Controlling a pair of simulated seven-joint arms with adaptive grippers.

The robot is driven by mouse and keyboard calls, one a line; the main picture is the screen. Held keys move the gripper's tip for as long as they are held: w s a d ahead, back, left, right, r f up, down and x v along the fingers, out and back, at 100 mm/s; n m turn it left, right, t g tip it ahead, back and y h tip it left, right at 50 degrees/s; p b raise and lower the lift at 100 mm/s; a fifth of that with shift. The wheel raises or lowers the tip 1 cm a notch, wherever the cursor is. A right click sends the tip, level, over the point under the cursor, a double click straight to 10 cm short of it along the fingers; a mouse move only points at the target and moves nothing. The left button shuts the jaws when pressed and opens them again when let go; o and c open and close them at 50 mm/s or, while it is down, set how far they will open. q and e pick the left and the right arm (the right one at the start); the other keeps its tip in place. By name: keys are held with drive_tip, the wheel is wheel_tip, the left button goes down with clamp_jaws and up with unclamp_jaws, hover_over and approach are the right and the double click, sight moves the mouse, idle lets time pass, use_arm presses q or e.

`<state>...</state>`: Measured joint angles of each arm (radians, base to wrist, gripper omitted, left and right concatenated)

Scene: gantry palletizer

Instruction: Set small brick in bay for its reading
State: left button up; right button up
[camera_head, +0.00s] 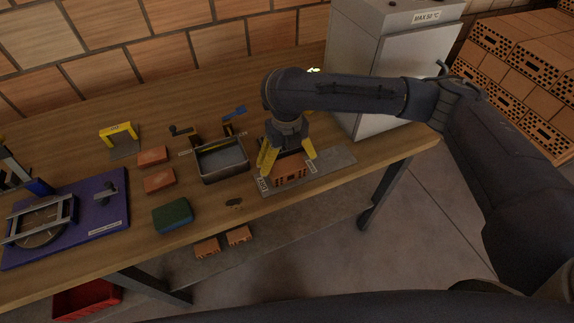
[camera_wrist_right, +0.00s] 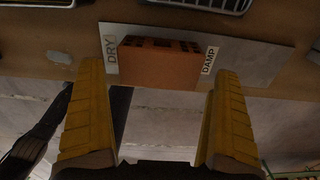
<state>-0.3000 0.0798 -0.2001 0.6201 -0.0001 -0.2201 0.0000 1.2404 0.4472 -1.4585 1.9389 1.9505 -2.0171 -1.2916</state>
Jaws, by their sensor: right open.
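An orange brick with holes (camera_head: 290,175) rests on a grey plate (camera_head: 335,160) at the table's front edge. In the right wrist view the brick (camera_wrist_right: 158,68) sits between a DRY label (camera_wrist_right: 111,48) and a DAMP label (camera_wrist_right: 209,60). My right gripper (camera_head: 288,163) is over it with its yellow fingers spread. In the wrist view the open gripper (camera_wrist_right: 159,72) shows a finger on each side of the brick, with gaps; I see no contact. Two small plain reddish bricks (camera_head: 152,156) (camera_head: 159,180) lie left of the tray. My left gripper is not in view.
A grey metal tray (camera_head: 222,178) stands left of the plate. A green-topped block (camera_head: 173,215), a yellow arch (camera_head: 118,133) and a blue board with a round device (camera_head: 105,218) are farther left. A grey cabinet (camera_head: 395,75) stands behind right. Brick stacks (camera_head: 515,50) are at far right.

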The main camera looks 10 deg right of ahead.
sight(287, 165)
wheel_tip(287, 165, up, 8)
drive_tip(key=shift+r, duration=0.15)
idle(0.3)
idle(0.4)
